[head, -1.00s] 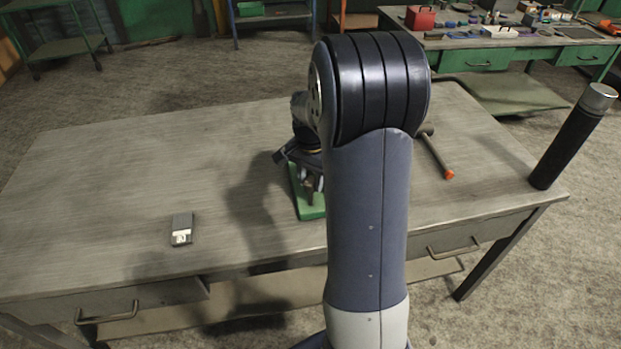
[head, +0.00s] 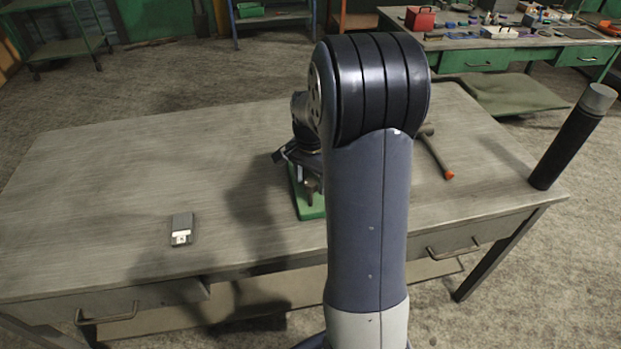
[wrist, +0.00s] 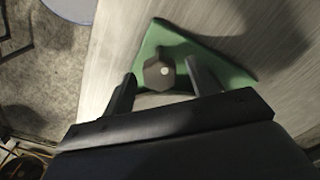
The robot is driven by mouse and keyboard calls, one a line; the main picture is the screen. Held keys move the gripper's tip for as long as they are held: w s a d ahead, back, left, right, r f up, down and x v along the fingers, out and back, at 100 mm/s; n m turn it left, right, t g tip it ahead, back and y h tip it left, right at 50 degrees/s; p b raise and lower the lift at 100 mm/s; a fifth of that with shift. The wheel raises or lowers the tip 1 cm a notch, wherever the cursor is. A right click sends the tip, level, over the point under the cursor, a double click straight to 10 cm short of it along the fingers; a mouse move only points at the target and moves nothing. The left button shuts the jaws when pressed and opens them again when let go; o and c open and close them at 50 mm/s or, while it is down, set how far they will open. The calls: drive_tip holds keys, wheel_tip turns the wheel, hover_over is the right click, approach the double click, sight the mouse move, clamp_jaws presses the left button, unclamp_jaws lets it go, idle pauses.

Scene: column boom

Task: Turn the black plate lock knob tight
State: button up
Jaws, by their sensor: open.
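The black plate lock knob (wrist: 158,72) shows in the wrist view as a dark faceted knob with a pale dot at its centre. It sits on a green plate (wrist: 213,66) on the workbench. My gripper (wrist: 160,82) is open, with one finger to the left of the knob and the other to the right. I cannot tell whether either finger touches it. In the head view my arm hides most of the green plate (head: 311,208), and the knob is not clearly visible there.
The workbench (head: 110,190) carries a small dark box with a white label (head: 181,229) at left, a hammer with an orange tip (head: 437,155) at right, and an upright black cylinder (head: 568,142) at the right corner. The bench's left half is mostly clear.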

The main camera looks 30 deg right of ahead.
wheel_tip(320, 180, up, 11)
drive_tip(key=shift+b, duration=0.3)
drive_tip(key=shift+f, duration=0.1)
wheel_tip(320, 180, down, 11)
drive_tip(key=shift+r+p, duration=0.1)
drive_tip(key=shift+p, duration=0.25)
idle(0.4)
idle(0.5)
